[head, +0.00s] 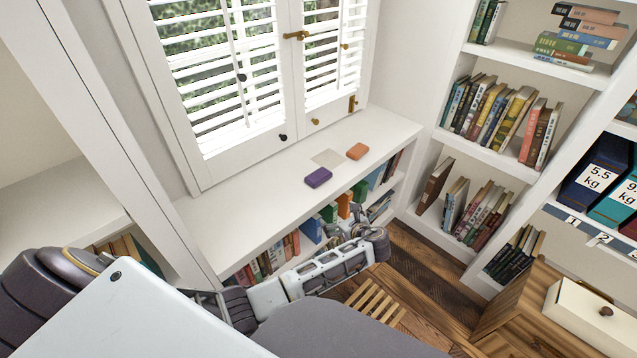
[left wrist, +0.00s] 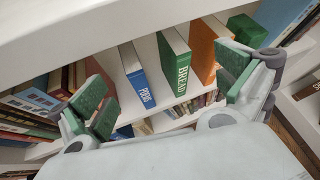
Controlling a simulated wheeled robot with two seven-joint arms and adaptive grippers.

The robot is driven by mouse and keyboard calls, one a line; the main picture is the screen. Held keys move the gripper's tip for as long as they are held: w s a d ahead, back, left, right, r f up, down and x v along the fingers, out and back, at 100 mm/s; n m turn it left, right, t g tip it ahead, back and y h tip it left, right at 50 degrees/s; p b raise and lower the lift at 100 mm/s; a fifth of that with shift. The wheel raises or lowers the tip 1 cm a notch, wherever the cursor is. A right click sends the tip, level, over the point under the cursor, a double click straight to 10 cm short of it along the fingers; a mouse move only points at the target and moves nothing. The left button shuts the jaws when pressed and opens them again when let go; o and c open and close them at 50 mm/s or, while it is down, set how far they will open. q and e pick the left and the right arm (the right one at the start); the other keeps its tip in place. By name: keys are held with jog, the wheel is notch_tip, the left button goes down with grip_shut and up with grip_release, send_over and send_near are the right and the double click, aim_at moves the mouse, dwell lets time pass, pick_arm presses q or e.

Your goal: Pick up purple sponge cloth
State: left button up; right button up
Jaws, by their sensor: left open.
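The purple sponge cloth (head: 318,177) lies flat on the white window-seat shelf (head: 232,213), near its front edge, in the head view. My left gripper (head: 364,240) is in front of the shelf, below its top and to the right of the purple cloth, apart from it. In the left wrist view the left gripper (left wrist: 166,92) is open, with its fingers wide apart and nothing between them; books stand behind. The purple cloth does not show in the left wrist view. My right gripper is not in view.
An orange sponge cloth (head: 357,151) and a thin beige square (head: 327,158) lie near the purple one. Books, including a green one (left wrist: 175,62), fill the shelf under the window seat. Shuttered windows (head: 225,75) stand behind. A wooden cabinet (head: 540,310) is at right.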

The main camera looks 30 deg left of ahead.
pick_arm(q)
notch_tip(320, 180, up, 11)
jog(key=d+y+b, duration=0.1)
jog(key=y+b, duration=0.2)
jog(key=b, duration=0.3)
jog(key=shift+s+d+r+m+t+y+b, duration=0.15)
jog(key=shift+d+m+t+y+b, duration=0.15)
jog(key=shift+d, duration=0.1)
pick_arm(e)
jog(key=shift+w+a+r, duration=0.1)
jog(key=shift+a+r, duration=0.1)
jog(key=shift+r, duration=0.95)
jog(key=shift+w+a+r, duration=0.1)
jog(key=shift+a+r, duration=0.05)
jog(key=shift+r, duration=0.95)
pick_arm(q)
jog(key=b, duration=0.2)
send_near(323, 179)
jog(key=x, duration=0.4)
jog(key=shift+a, duration=0.15)
jog(key=shift+w+a, duration=0.35)
jog(key=shift+a, duration=0.2)
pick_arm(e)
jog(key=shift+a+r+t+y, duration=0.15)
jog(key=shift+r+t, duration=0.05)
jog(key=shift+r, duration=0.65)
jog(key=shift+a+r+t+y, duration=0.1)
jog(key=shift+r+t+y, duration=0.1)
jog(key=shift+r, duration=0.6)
